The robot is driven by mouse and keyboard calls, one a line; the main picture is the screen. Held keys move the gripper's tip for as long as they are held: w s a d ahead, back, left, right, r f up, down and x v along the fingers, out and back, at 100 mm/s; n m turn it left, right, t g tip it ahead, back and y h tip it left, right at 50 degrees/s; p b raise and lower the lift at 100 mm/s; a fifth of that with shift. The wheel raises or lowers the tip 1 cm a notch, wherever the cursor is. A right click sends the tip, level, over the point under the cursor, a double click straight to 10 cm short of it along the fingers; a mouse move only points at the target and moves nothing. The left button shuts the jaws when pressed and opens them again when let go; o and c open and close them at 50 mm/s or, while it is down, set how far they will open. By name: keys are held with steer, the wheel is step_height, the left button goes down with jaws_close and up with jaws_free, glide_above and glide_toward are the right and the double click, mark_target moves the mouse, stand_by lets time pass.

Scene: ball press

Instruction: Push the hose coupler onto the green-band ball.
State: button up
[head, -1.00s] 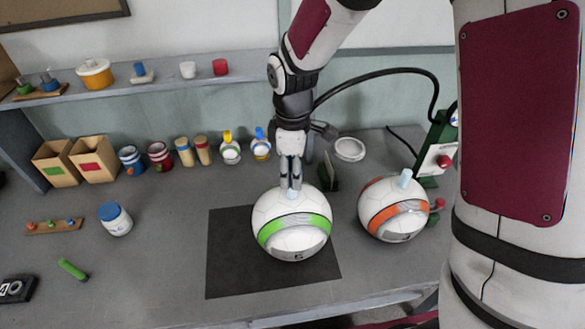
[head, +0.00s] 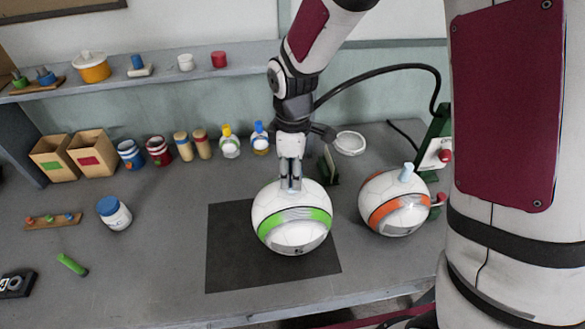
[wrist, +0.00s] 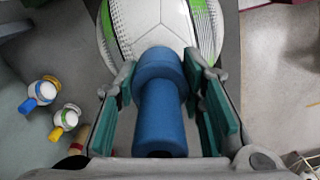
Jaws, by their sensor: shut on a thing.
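The green-band ball (head: 275,205) is white with green and grey patches and rests on a dark mat (head: 232,262). It also fills the top of the wrist view (wrist: 160,25). My gripper (head: 291,186) is at the top of this ball, pointing down. It is shut on the blue hose coupler (wrist: 158,105), which sits between the teal finger pads. The coupler's far end meets the ball's top in the wrist view. Whether it is seated on the ball's valve is hidden. In the head view the fingers largely hide the coupler.
An orange-band ball (head: 392,208) with a light blue piece on top stands to the right. A green stand (head: 436,150) is behind it.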

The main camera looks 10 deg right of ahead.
steer(key=shift+f, duration=0.7)
steer(key=o, duration=1.2)
steer(key=shift+r, duration=0.1)
step_height(320, 180, up, 12)
steer(key=shift+f, duration=0.1)
